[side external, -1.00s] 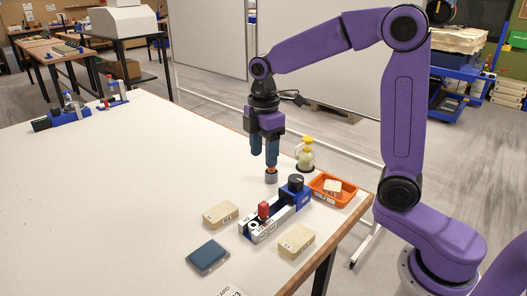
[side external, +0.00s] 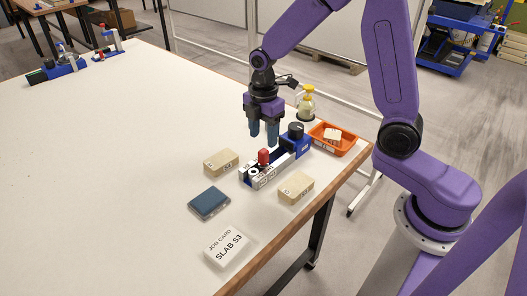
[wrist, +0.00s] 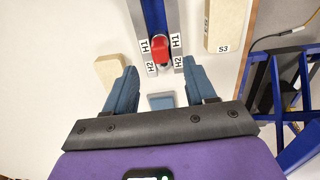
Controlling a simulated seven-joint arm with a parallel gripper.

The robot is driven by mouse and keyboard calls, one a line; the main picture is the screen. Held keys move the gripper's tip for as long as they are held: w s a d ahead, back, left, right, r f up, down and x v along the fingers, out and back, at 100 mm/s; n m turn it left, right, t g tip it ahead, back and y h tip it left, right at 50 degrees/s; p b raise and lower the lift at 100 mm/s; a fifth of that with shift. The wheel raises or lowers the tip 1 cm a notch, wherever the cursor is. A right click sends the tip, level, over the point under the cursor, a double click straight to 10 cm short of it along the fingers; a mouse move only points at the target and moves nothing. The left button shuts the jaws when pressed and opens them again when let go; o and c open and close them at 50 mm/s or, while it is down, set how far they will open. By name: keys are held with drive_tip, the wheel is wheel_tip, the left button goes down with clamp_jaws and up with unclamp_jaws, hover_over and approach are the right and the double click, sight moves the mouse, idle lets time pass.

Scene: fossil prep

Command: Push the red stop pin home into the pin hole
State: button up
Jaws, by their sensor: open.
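In the wrist view the red pin (wrist: 161,50) sits between two rails labelled H1 and H2. The pin hole is not clearly visible, so I cannot tell how deep the pin sits. My gripper (side external: 263,138) points down just above and behind the pin. Its fingers are apart and empty. In the wrist view the open gripper (wrist: 160,70) has a finger on either side of the pin's line, with no contact visible.
Cream blocks (side external: 221,163) (side external: 296,188) lie either side of the fixture. An orange tray (side external: 348,148) and a yellow-topped bottle (side external: 306,104) stand behind right.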

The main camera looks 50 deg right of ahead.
sight(263, 151)
wheel_tip(263, 151, down, 7)
drive_tip(key=shift+r, duration=0.1)
idle(0.4)
clamp_jaws()
idle(1.5)
